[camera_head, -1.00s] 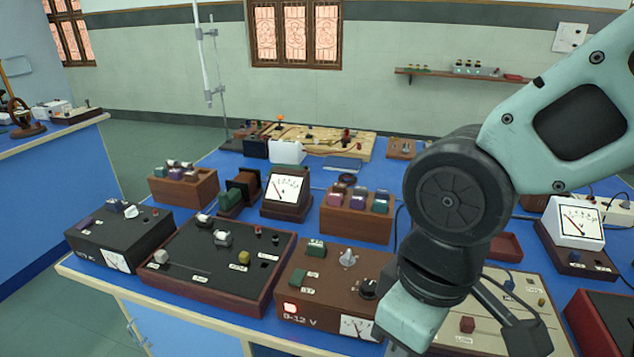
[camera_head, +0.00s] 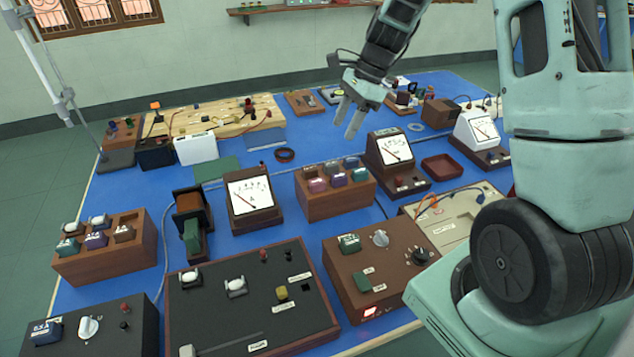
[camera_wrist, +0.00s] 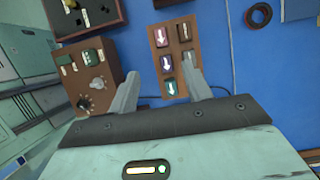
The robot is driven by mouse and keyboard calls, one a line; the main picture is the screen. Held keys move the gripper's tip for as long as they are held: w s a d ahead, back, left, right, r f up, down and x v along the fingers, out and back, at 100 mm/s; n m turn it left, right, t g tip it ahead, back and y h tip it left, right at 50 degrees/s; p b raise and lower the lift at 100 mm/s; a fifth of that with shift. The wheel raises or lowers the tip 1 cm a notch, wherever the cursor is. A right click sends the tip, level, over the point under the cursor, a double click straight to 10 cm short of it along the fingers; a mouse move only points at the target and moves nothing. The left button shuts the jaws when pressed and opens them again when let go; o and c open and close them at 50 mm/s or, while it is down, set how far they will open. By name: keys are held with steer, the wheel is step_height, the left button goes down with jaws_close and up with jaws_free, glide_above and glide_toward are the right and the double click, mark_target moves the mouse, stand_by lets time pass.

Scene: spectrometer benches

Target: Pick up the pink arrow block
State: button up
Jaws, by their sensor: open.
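The pink arrow block (camera_head: 317,185) sits in the wooden block holder (camera_head: 335,206), in the near row at the left. In the wrist view the pink block (camera_wrist: 161,37), with a white arrow, is at the top left of the holder (camera_wrist: 172,17). A purple block (camera_wrist: 167,64) and a teal block (camera_wrist: 171,88) share its column. My gripper (camera_head: 345,119) is open and empty, raised above the bench beyond the holder. In the wrist view its fingers (camera_wrist: 160,74) point toward the holder, and the right finger hides part of it.
A white-faced meter (camera_head: 250,191) stands left of the holder and another meter (camera_head: 395,150) stands right of it. A brown power supply box (camera_head: 375,262) is in front. Another wooden holder (camera_head: 105,252) with blocks stands at the left. Blue bench top shows behind the holder.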

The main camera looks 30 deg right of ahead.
steer(key=p, duration=0.2)
glide_above(318, 180)
steer(key=d, duration=0.2)
steer(key=f, duration=0.6)
steer(key=s+f, duration=0.1)
steer(key=f, duration=0.3)
steer(key=shift+d, duration=0.15)
steer(key=shift+p+x, duration=0.9)
steer(key=shift+x, duration=1.75)
steer(key=shift+w, duration=0.15)
steer(key=c, duration=1.1)
